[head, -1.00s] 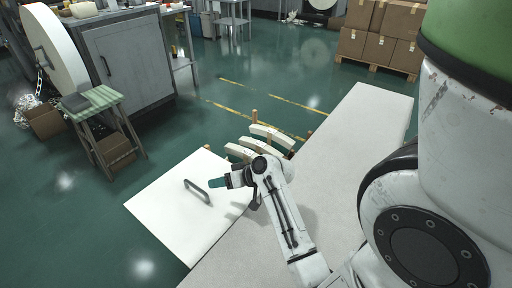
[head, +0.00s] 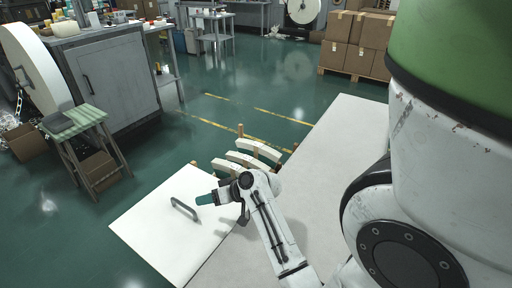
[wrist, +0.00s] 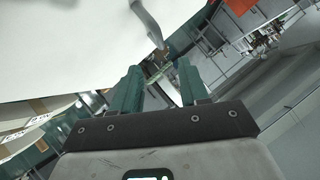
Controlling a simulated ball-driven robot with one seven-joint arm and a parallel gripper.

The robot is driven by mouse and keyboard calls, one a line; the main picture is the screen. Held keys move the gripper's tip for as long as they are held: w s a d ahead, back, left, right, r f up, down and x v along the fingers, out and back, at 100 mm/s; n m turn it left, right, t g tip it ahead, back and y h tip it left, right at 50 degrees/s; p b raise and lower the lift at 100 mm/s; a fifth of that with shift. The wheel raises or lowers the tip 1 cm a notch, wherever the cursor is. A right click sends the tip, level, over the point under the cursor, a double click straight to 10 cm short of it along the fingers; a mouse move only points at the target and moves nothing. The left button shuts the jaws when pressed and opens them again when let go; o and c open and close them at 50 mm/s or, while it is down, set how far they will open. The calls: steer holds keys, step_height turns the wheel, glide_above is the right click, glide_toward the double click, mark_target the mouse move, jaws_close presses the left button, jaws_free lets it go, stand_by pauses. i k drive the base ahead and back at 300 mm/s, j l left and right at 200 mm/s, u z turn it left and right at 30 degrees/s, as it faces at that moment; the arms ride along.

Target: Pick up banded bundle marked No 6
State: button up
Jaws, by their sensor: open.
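Several curved white bundles with brown bands lie side by side between upright wooden pegs, beyond my wrist in the head view. The far bundle (head: 258,150) and the middle bundle (head: 248,160) show best. My arm partly hides the nearest one (head: 227,166). No number is readable there. In the wrist view, bundles with small pale labels (wrist: 38,120) show at the left edge, too blurred to read. My gripper (head: 205,199) is open and empty, to the left of the bundles and above a white panel. Its teal fingers (wrist: 160,84) stand apart in the wrist view.
The white panel (head: 150,225) carries a grey handle (head: 184,208), close to my gripper. A pale table surface (head: 330,150) runs along the right. A small slatted stool (head: 75,120) and a grey cabinet (head: 110,75) stand at left. Boxes (head: 358,45) sit on a pallet behind.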

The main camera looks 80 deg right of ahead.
mark_target(223, 169)
steer(key=k+l+z, duration=0.2)
steer(key=l+z, duration=0.25)
steer(key=l, duration=0.7)
steer(key=l+z, duration=0.4)
steer(key=l, duration=0.7)
steer(key=k, duration=0.05)
